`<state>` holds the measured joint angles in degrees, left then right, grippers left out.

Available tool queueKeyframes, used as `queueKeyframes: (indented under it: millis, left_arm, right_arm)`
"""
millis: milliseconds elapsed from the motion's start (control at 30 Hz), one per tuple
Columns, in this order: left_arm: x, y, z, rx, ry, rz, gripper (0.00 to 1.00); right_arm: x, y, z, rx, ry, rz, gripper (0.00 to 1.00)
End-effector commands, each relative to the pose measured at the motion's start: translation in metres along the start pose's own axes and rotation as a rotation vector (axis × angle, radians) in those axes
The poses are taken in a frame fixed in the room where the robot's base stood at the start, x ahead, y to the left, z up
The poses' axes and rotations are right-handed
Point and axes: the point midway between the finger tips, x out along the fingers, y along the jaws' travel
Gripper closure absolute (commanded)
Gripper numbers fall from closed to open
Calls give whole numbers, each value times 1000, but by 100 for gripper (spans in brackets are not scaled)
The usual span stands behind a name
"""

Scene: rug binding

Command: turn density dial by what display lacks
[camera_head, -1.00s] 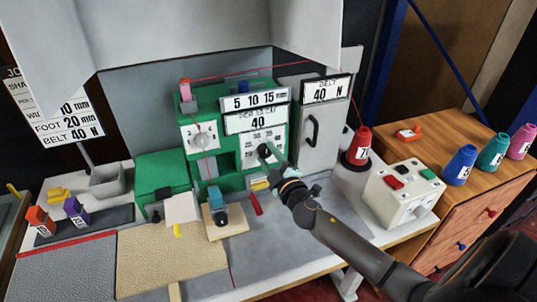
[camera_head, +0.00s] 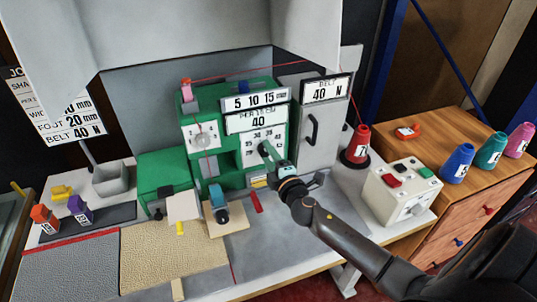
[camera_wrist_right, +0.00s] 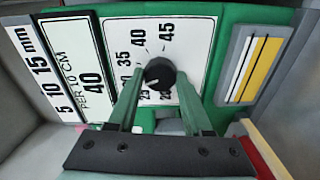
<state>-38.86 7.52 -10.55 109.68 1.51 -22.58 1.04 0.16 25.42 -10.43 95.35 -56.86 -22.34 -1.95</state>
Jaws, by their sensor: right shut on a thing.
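The density dial is a black knob (camera_wrist_right: 160,74) on a white scale plate (camera_head: 262,138) on the front of the green machine (camera_head: 160,168). In the wrist view the scale reads 35, 40 and 45, with lower numbers partly hidden behind my finger. My right gripper (camera_wrist_right: 160,82) is shut on the dial, a finger on each side. In the head view the gripper (camera_head: 269,154) reaches the dial from the lower right. The display (camera_head: 256,120) above the scale reads PER 10 CM, 40. My left gripper is not in view.
A job card (camera_head: 70,120) at left shows FOOT 20 mm and BELT 40 N; its upper lines are partly hidden. The belt display (camera_head: 326,90) reads 40 N. A red thread cone (camera_head: 357,146) and a white button box (camera_head: 402,192) stand right of the machine.

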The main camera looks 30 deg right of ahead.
Motion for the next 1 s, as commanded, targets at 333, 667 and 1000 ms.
queueKeyframes:
  millis: [333,667,1000]
  left_arm:
    - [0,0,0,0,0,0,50]
    - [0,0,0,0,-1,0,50]
    - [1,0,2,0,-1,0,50]
  right_arm:
    - [0,-1,0,2,0,-1,39]
    - [0,0,0,2,0,0,20]
    - [-24,-2,0,2,0,-2,20]
